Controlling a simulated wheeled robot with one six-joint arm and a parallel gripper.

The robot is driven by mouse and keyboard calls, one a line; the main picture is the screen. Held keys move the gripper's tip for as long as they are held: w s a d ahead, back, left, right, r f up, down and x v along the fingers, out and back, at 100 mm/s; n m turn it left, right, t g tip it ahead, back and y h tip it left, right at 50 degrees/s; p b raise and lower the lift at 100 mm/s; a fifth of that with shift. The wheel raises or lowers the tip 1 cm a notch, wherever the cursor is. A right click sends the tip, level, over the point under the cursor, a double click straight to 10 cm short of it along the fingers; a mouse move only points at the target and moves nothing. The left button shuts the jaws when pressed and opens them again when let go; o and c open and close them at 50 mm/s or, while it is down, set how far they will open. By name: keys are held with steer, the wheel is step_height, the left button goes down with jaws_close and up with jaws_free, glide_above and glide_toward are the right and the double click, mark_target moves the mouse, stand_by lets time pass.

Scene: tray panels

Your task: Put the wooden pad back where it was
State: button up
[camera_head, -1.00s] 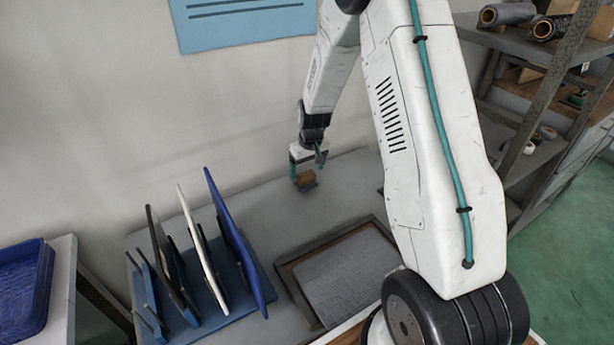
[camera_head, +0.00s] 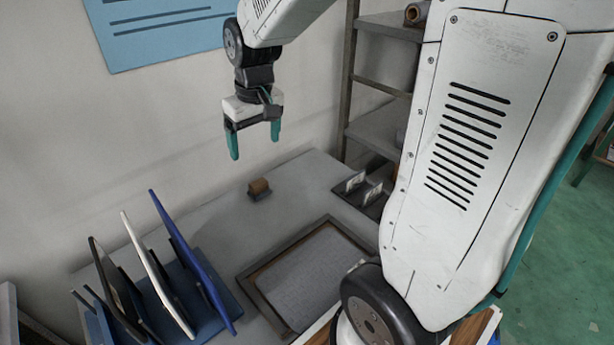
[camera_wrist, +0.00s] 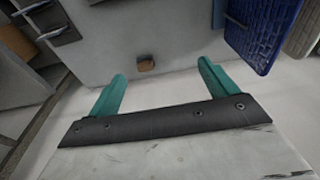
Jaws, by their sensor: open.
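The small brown wooden pad (camera_head: 259,186) sits at the back of the grey table, near the wall, on or against a small dark piece. It also shows in the wrist view (camera_wrist: 146,63), beyond and between the fingers. My gripper (camera_head: 254,146) is open and empty, with its teal fingers pointing down. It hangs clearly above the pad, apart from it. Both fingers also show in the wrist view (camera_wrist: 162,70), with nothing between them.
A blue rack (camera_head: 206,336) with upright black, white and blue panels stands at the front left. A framed tray (camera_head: 248,287) with a grey textured panel lies right of it. A dark holder with small light cards (camera_head: 356,181) is at the right. Grey table is clear around the pad.

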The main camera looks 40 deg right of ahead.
steer(key=s+a+r, duration=0.2)
steer(key=s, duration=0.9)
steer(key=s+a+r, duration=0.2)
steer(key=s+r, duration=0.1)
steer(key=s, duration=0.8)
steer(key=shift+s+a+r, duration=0.25)
steer(key=shift+a, duration=0.15)
